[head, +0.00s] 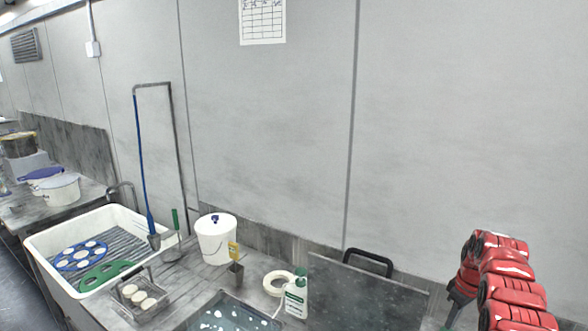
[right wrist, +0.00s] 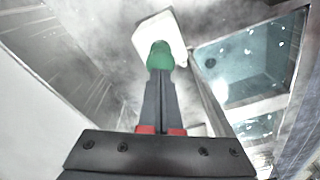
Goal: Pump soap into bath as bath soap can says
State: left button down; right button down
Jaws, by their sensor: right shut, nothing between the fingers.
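The white soap can (head: 296,299) with a green label stands on the bench beside the bath. In the right wrist view, its white body (right wrist: 148,35) and green top (right wrist: 161,56) are straight beyond my fingers. The bath (head: 226,316) holds teal water with white flecks, to the left of the can; it also shows at the right of the right wrist view (right wrist: 236,62). My right gripper (right wrist: 160,77) is shut and empty, its tips lined up with the green top. I cannot tell whether they touch it. The writing on the can is too small to read. My left gripper is not in view.
A white ring (head: 277,285) lies behind the can. A dark plate (head: 350,298) with a black handle is to its right. A white bucket (head: 215,243), a rack with white discs (head: 128,308) and a white sink (head: 48,246) are to the left.

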jog(key=shift+f, duration=0.2)
jog(key=shift+f+b, duration=1.55)
jog(key=shift+b, duration=0.1)
jog(key=shift+r, duration=0.2)
jog(key=shift+r+p, duration=0.45)
jog(key=shift+r, duration=1)
jog(key=shift+f+b, duration=0.2)
jog(key=shift+b, duration=0.1)
